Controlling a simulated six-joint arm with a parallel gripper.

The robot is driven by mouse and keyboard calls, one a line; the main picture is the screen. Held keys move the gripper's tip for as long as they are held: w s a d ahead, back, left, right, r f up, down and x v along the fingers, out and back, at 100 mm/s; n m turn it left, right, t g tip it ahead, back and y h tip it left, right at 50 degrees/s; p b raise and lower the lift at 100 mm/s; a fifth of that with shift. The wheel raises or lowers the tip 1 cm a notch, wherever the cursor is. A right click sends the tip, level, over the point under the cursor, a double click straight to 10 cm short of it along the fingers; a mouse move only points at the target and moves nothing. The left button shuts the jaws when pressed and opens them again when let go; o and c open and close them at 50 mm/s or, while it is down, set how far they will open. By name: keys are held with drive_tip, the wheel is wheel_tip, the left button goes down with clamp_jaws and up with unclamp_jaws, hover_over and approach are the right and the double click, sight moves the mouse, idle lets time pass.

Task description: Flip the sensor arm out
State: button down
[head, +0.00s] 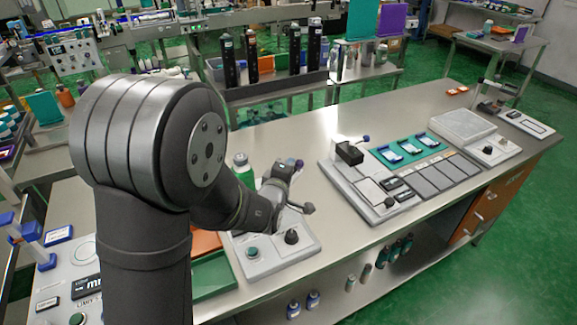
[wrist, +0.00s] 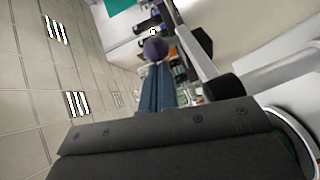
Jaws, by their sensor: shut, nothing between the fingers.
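My gripper (head: 281,172) is beyond my forearm, above the pale control base (head: 270,262) near the middle of the bench. A small purple ball (head: 299,164) shows beside it; the same purple ball (wrist: 155,48) appears in the wrist view. I cannot tell whether it touches my gripper. A dark knob on a short rod (head: 308,208) sticks out just right of my wrist. I cannot tell for sure which of these parts is the sensor arm. My gripper is shut and empty. My arm hides much of the unit behind it.
The control base carries a green button (head: 252,252) and a black knob (head: 291,237). A green tray (head: 214,288) lies left of it. Another pale station (head: 345,180) with a black block (head: 349,153) stands to the right. Bare bench (head: 310,128) lies behind.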

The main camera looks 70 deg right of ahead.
drive_tip(key=shift+w, duration=0.1)
idle(0.8)
drive_tip(key=w+a, duration=0.2)
drive_tip(key=a, duration=0.1)
drive_tip(key=w+a+r, duration=0.1)
drive_tip(key=w+a, duration=0.2)
drive_tip(key=a, duration=0.1)
drive_tip(key=w+a+r, duration=0.1)
drive_tip(key=w+a, duration=0.1)
drive_tip(key=a, duration=0.1)
drive_tip(key=shift+w+a+r, duration=0.1)
drive_tip(key=shift+w+a, duration=0.1)
drive_tip(key=shift+w, duration=0.15)
drive_tip(key=shift+d, duration=0.1)
drive_tip(key=s+d+f+n+t+y, duration=0.1)
drive_tip(key=s+d+f+n+t, duration=0.1)
drive_tip(key=s+d+n+t, duration=0.2)
drive_tip(key=d+t, duration=0.1)
drive_tip(key=d, duration=0.2)
drive_tip(key=shift+s+d+t, duration=0.2)
drive_tip(key=shift+d+t, duration=0.2)
idle(0.7)
